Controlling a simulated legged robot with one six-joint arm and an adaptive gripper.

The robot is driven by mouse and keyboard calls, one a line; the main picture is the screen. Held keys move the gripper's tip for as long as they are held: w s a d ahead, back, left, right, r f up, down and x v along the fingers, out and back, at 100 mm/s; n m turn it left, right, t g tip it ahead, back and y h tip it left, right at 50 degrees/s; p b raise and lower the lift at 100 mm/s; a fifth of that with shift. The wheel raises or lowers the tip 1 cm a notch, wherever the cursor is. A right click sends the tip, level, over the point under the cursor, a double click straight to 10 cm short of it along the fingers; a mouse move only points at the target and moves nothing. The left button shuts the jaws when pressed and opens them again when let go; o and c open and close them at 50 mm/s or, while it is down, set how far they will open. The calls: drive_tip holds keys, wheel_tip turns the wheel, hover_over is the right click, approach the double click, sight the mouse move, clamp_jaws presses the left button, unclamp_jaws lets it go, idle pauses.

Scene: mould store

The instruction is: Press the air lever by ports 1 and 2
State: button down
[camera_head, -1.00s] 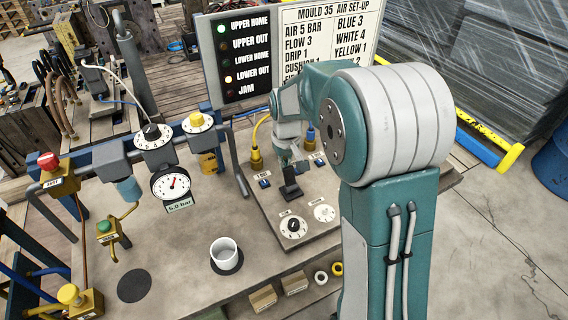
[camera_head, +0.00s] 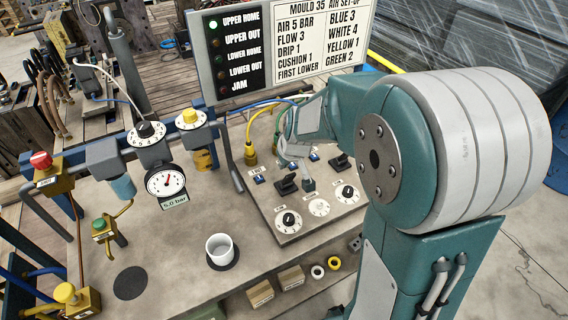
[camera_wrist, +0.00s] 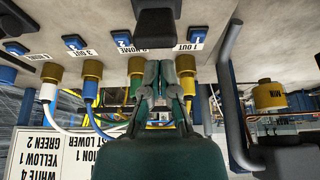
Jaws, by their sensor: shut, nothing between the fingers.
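The black air lever by ports 1 and 2 (camera_head: 287,184) stands on the sloping grey valve board. It also shows at the top of the wrist view (camera_wrist: 156,22), between the 1 OUT label (camera_wrist: 195,43) and the 2 HOME label (camera_wrist: 130,48). My gripper (camera_wrist: 161,80) is shut and empty. In the wrist view its fingers point towards this lever, with a gap showing between tips and lever. In the head view my arm reaches over the board and partly hides the ports; contact with the lever cannot be made out.
A second black lever (camera_head: 341,161) stands further right. Dials (camera_head: 288,222) line the board's front. Brass port fittings (camera_wrist: 92,78) with hoses stand behind the levers. A white cup (camera_head: 219,247) and gauge (camera_head: 166,181) are left. The lamp panel (camera_head: 238,55) shows UPPER HOME lit.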

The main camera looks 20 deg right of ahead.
drive_tip(key=shift+r, duration=0.7)
drive_tip(key=shift+s+r, duration=0.1)
drive_tip(key=shift+r, duration=0.15)
drive_tip(key=a+v, duration=0.1)
drive_tip(key=v, duration=1)
drive_tip(key=shift+d, duration=0.45)
drive_tip(key=shift+r, duration=0.1)
drive_tip(key=s+a+r+m+h, duration=0.1)
drive_tip(key=s+a+m, duration=0.1)
drive_tip(key=s, duration=1.6)
drive_tip(key=shift+s+t, duration=0.2)
drive_tip(key=shift+t, duration=0.2)
